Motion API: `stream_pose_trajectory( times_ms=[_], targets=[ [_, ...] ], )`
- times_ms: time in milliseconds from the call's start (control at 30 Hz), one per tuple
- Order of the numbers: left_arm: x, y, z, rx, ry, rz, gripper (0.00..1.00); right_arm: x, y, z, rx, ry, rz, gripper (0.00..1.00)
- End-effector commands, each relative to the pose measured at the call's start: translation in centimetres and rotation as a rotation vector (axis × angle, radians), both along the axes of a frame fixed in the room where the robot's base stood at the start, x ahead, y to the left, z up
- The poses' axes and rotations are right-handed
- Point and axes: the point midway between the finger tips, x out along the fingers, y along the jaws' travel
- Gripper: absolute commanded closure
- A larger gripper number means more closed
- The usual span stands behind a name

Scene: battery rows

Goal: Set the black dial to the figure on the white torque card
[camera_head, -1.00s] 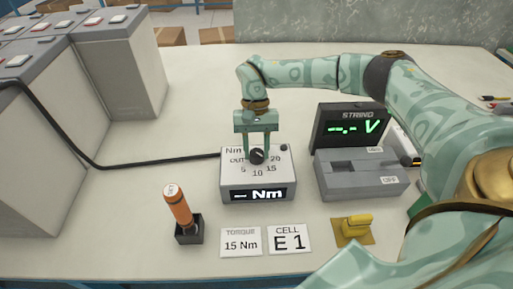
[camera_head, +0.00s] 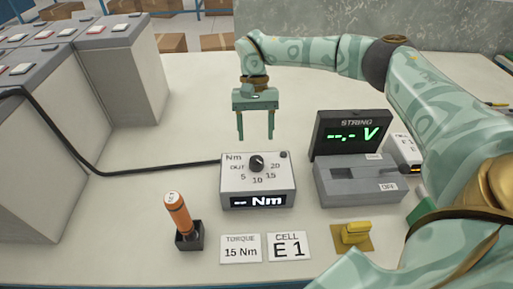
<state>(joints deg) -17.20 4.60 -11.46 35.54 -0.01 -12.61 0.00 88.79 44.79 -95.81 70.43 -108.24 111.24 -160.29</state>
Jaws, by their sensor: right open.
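The black dial (camera_head: 257,163) sits on top of a grey control box (camera_head: 230,186) marked OUT, 5, 10, 15 and 20. I cannot make out for sure which mark its pointer faces. The box's display (camera_head: 258,202) shows dashes and "Nm". The white torque card (camera_head: 240,248) lies in front of the box and reads 15 Nm. My right gripper (camera_head: 255,138) is open and empty, its fingers pointing down above and behind the dial, apart from it. My left gripper is not in view.
An orange-handled tool (camera_head: 178,212) stands in a black holder left of the cards. A card (camera_head: 289,246) reads CELL E 1. A STRING meter (camera_head: 352,137) stands right of the box, and a yellow piece (camera_head: 354,233) in front. A cable (camera_head: 150,168) crosses the left side.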

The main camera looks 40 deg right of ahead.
Motion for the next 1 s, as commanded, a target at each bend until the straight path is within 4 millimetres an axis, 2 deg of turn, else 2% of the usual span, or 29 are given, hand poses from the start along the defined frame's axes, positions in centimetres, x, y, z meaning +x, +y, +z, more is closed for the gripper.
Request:
stream_pose_trajectory(
  times_ms=[33,100,233,367,533,1000],
  targets=[
    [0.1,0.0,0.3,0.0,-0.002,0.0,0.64,0.5,-0.2,1.6,-0.001,-0.005,-0.001,0.42],
    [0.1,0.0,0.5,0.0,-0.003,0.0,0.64,1.2,-0.6,3.3,-0.001,-0.005,-0.001,0.42],
    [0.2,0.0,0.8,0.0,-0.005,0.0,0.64,2.1,-1.2,5.9,0.0,-0.004,-0.001,0.42],
    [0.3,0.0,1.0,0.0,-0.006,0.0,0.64,2.6,-1.5,7.4,-0.001,-0.002,0.001,0.42],
    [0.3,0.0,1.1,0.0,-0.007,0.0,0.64,2.9,-1.7,8.1,0.0,0.0,0.001,0.42],
    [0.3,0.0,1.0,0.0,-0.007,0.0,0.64,2.9,-1.7,8.1,0.0,0.0,0.001,0.42]
  ],
)
